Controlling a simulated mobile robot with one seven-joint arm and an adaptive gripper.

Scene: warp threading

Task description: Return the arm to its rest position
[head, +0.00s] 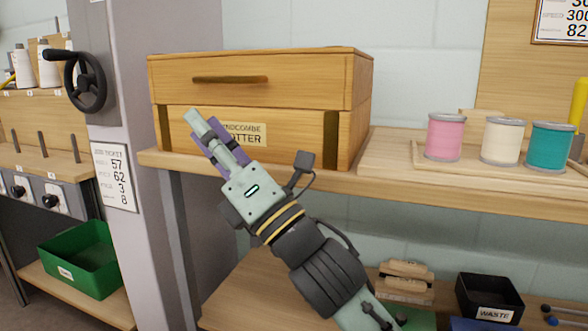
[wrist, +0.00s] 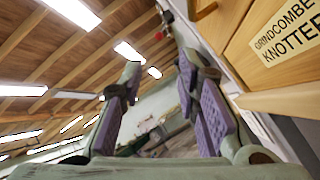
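My gripper (head: 207,138) is raised in front of the wooden box (head: 285,145) labelled "Grindcombe Knotter" in the head view, pointing up and to the left. In the wrist view my gripper (wrist: 158,105) has its two purple-padded fingers spread apart, with nothing between them. The box shows close by on the right of the wrist view (wrist: 285,85), beside the right finger. I cannot tell whether the finger touches it. My arm comes up from the lower right in the head view.
Pink (head: 445,137), cream (head: 501,141) and teal (head: 550,147) spools stand on a wooden tray on the shelf (head: 470,193). A black waste bin (head: 489,297) stands below. A grey column (head: 155,150) with a handwheel (head: 84,82) and a green bin (head: 82,259) are to the left.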

